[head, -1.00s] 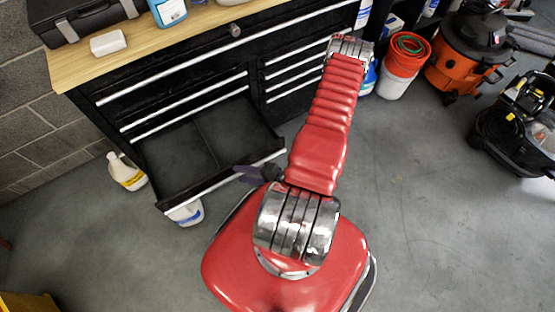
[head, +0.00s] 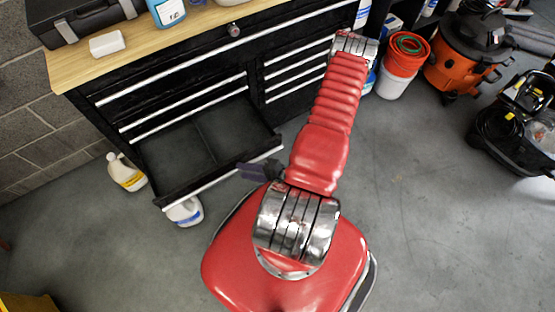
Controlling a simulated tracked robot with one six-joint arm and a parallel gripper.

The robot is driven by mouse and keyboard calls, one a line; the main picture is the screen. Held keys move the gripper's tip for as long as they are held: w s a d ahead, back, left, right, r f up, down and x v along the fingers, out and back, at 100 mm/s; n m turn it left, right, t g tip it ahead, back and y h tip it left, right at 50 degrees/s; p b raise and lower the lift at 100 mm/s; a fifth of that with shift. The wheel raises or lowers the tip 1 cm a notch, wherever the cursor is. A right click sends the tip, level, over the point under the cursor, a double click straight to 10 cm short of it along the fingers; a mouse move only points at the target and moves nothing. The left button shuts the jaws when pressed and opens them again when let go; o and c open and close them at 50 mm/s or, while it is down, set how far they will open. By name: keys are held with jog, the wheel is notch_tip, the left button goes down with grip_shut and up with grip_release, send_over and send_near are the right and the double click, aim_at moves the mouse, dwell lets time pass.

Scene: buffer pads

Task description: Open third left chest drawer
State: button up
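The black tool chest (head: 105,118) with silver drawer strips stands at the upper left in the head view. In its left column, a low drawer (head: 178,150) is pulled well out. Its empty dark inside and silver front edge show. Two shut left drawers (head: 190,107) lie above it, below a wide shut top drawer. My gripper (head: 253,172) is small and dark, just outside the right part of the open drawer's front edge. I cannot tell whether it touches the edge or whether its fingers are open. My red arm partly hides the chest's right side.
White bottles (head: 127,172) stand on the floor left of the drawer and under its front (head: 185,210). A bucket (head: 404,62) and an orange vacuum (head: 465,52) stand at the upper right.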

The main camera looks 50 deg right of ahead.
jog(key=s+d+r+n+y, duration=0.1)
jog(key=s+r+n+y, duration=0.1)
jog(key=s, duration=1.1)
jog(key=shift+s+r+n+y, duration=0.25)
jog(key=shift+r+n+y, duration=0.15)
jog(key=shift+r, duration=0.45)
jog(key=shift+d, duration=0.1)
jog(key=w+r+n+g, duration=0.5)
jog(key=r+g, duration=0.1)
jog(key=r, duration=0.6)
jog(key=w+r+n+g, duration=0.5)
jog(key=w+r+g, duration=0.1)
jog(key=r, duration=0.5)
jog(key=a+r+n+t+h, duration=0.2)
jog(key=a+r, duration=0.5)
jog(key=r, duration=0.5)
jog(key=w+a+r+n+t+h, duration=0.1)
jog(key=a+r+n+t+h, duration=0.1)
jog(key=a+r+h, duration=0.3)
jog(key=a+r, duration=0.3)
jog(key=r, duration=0.3)
jog(key=shift+w+r+t, duration=0.15)
jog(key=shift+r+t, duration=0.15)
jog(key=shift+r, duration=0.05)
